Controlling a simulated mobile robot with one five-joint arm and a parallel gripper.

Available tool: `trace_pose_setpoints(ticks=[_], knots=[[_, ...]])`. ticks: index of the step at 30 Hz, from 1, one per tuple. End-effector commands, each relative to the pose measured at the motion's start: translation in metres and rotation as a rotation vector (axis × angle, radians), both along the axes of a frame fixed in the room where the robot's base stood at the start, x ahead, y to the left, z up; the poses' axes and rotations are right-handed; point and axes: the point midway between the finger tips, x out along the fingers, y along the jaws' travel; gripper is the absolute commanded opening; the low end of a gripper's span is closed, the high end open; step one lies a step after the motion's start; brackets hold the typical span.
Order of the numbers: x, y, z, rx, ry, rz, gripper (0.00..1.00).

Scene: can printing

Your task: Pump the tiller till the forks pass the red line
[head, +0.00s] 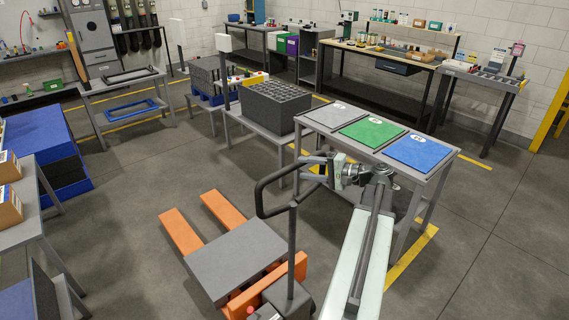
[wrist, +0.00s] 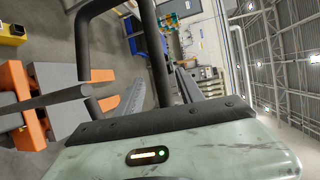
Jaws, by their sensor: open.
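The orange pallet jack stands low in the head view, with two forks (head: 180,230) pointing away to the left and a grey platform (head: 237,258) over them. Its black tiller (head: 292,250) rises upright to a loop handle (head: 262,190). My gripper (head: 322,165) is open at the right side of the loop. In the wrist view, one bar of the loop handle (wrist: 152,45) runs between the spread fingers of my gripper (wrist: 157,85). I cannot tell whether they touch it. No red line can be made out.
A table with grey, green and blue mats (head: 372,131) stands just right of and behind my gripper. A dark crate (head: 275,105) sits on a bench beyond the jack. Side tables (head: 30,225) line the left. Grey floor is open around the forks.

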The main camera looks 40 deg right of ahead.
Motion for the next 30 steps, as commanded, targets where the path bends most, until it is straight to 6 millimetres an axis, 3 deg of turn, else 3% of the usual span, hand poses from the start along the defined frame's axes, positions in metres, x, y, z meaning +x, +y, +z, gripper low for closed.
trace_pose_setpoints(ticks=[15, 24, 25, 30], knots=[[0.066, 0.022, -0.015, -0.001, 0.002, -0.003, 0.45], [0.071, 0.023, -0.015, 0.000, 0.002, -0.004, 0.45], [0.071, 0.023, -0.015, 0.000, 0.002, -0.004, 0.42], [0.070, 0.023, -0.015, 0.000, 0.002, -0.004, 0.00]])
